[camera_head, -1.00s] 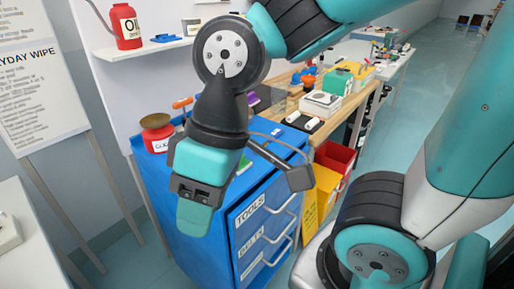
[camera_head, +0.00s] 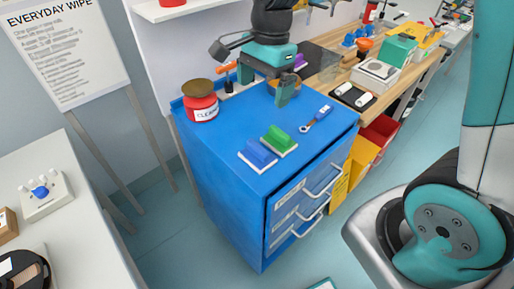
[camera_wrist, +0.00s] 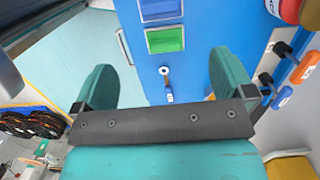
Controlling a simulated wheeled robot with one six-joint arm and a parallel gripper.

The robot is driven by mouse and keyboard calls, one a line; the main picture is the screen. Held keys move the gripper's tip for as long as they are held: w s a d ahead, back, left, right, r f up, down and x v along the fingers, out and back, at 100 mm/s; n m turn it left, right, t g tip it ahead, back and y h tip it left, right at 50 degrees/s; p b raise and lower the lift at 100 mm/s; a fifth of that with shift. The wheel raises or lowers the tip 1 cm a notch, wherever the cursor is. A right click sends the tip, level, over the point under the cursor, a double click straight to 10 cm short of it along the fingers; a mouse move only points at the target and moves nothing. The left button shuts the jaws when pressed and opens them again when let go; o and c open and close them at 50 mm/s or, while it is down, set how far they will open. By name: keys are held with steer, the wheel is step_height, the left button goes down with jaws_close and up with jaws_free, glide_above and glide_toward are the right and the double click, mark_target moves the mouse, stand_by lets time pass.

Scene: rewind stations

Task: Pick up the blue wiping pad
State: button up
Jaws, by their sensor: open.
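The blue wiping pad (camera_head: 257,154) lies on a white backing on top of the blue drawer cabinet (camera_head: 225,160), near its front edge. It also shows at the top edge of the wrist view (camera_wrist: 160,8), partly cut off. A green pad (camera_head: 279,138) of the same shape lies right beside it. My gripper (camera_head: 264,86) is open and empty above the rear of the cabinet top, behind both pads. In the wrist view my two teal fingers (camera_wrist: 163,60) stand wide apart, with the green pad (camera_wrist: 165,39) ahead of them and the blue pad beyond.
A blue-handled tool (camera_head: 318,117) lies right of the pads. A red cleaner can (camera_head: 201,104) stands at the cabinet's back left, near an orange-handled tool (camera_head: 228,78). A wooden bench (camera_head: 335,73) adjoins behind. The cabinet top left of the pads is clear.

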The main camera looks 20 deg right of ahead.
steer(key=p, duration=0.1)
glide_above(258, 146)
step_height(258, 146, down, 12)
steer(key=shift+w+d+r, duration=0.1)
steer(key=shift+f+p, duration=1)
steer(key=shift+f, duration=1.75)
steer(key=c, duration=0.9)
